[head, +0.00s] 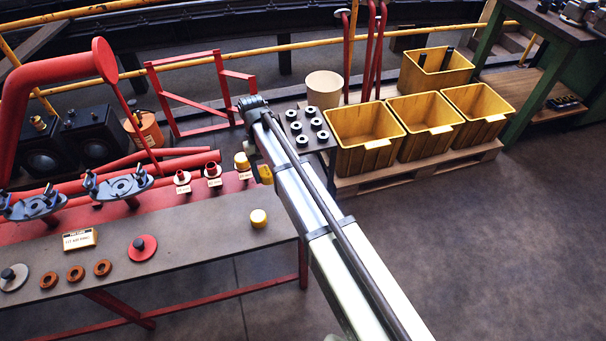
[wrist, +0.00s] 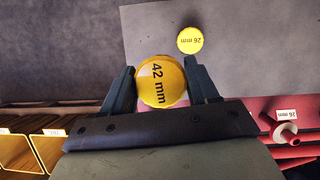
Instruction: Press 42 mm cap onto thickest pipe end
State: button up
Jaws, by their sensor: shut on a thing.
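My gripper (wrist: 161,92) is shut on the yellow 42 mm cap (wrist: 158,82), its printed top facing the wrist camera. In the head view a yellow piece (head: 265,174), partly behind my arm near the bench's right end, appears to be this cap. Red pipe ends (head: 182,177) and (head: 213,169) stand open on the red rear strip, with labels in front. Right of them a yellow cap-like piece (head: 241,160) stands behind another label; its size is unreadable. In the wrist view an open pipe end (wrist: 286,133) labelled 26 mm is at right. My gripper is apart from it.
A yellow 26 mm cap (wrist: 189,40) lies on the grey bench top (head: 195,222), also in the head view (head: 258,217). Blue-grey clamps (head: 118,184), orange rings (head: 76,273) and discs (head: 142,247) are further left. Yellow bins (head: 365,140) stand on a pallet at right.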

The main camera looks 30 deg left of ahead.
jog(key=a+m, duration=0.1)
jog(key=a, duration=0.7)
jog(key=a+f+m+g+y, duration=0.1)
jog(key=a+m, duration=0.1)
jog(key=a, duration=0.6)
jog(key=a+m, duration=0.2)
jog(key=a, duration=0.6)
jog(key=shift+w+a+f+y, duration=0.2)
jog(key=shift+a+f+y, duration=0.1)
jog(key=shift+f+y, duration=0.1)
jog(key=shift+a+m+g, duration=0.3)
jog(key=shift+a+m, duration=0.05)
jog(key=shift+m, duration=0.45)
jog(key=m, duration=0.1)
jog(key=m+y, duration=0.1)
jog(key=m, duration=0.1)
jog(key=shift+a+y, duration=0.3)
jog(key=shift+f+m, duration=0.1)
jog(key=shift+m, duration=0.2)
jog(key=shift+f, duration=0.1)
send_over(210, 166)
jog(key=shift+w+f, duration=0.15)
jog(key=shift+f, duration=0.95)
jog(key=shift+w+f, duration=0.1)
jog(key=shift+f, duration=1)
jog(key=shift+f, duration=2.1)
